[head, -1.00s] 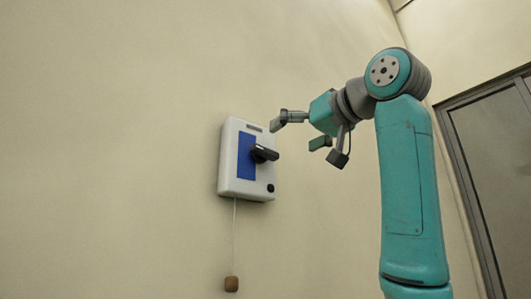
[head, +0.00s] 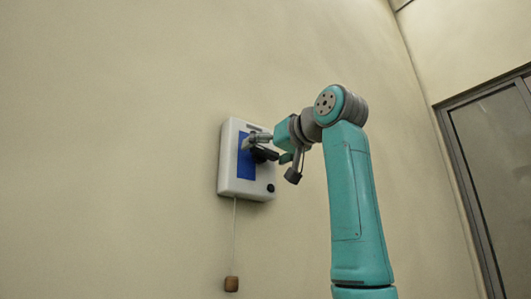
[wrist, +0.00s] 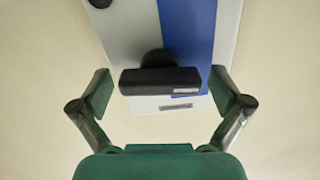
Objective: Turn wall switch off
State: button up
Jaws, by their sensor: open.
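The wall switch is a white box (head: 229,184) on the wall with a blue panel (head: 245,165) and a black handle (head: 262,154). In the wrist view the black handle (wrist: 160,81) lies crosswise between the two open fingers of my gripper (wrist: 165,92), with a gap on each side. The blue panel (wrist: 187,30) and the white box (wrist: 133,35) show behind it. In the head view my gripper (head: 266,146) is at the handle and partly covers it. Whether the fingers touch the handle is not clear, but none seems to in the wrist view.
A black round knob (head: 270,188) is at the box's lower right. A cord with a wooden block (head: 231,284) hangs below the box. A framed glass door (head: 492,150) is at the right. The wall around the box is bare.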

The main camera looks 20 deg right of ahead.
jog(key=c, duration=1.1)
jog(key=shift+n, duration=0.7)
jog(key=o, duration=1.1)
